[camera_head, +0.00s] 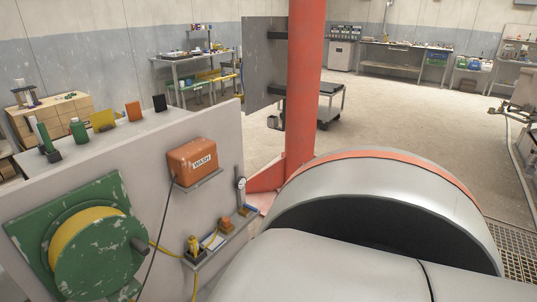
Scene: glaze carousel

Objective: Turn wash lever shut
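An orange box labelled WASH (192,162) is fixed on a shelf bracket against the pale panel (216,130), left of centre. A dark cable hangs from its left side. A small upright grey and black fitting (241,187) stands at the panel's right edge, right of the box. I cannot tell whether it is the wash lever or how it is set. No other lever shows clearly. Neither of my grippers is in view.
A green reel (100,262) with yellow hose sits at lower left. Small parts sit on a low ledge (208,247). An orange column (302,80) carries a grey plate (262,65). Large smooth grey bodies fill the lower right. Open floor (420,120) lies behind, with benches along the walls.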

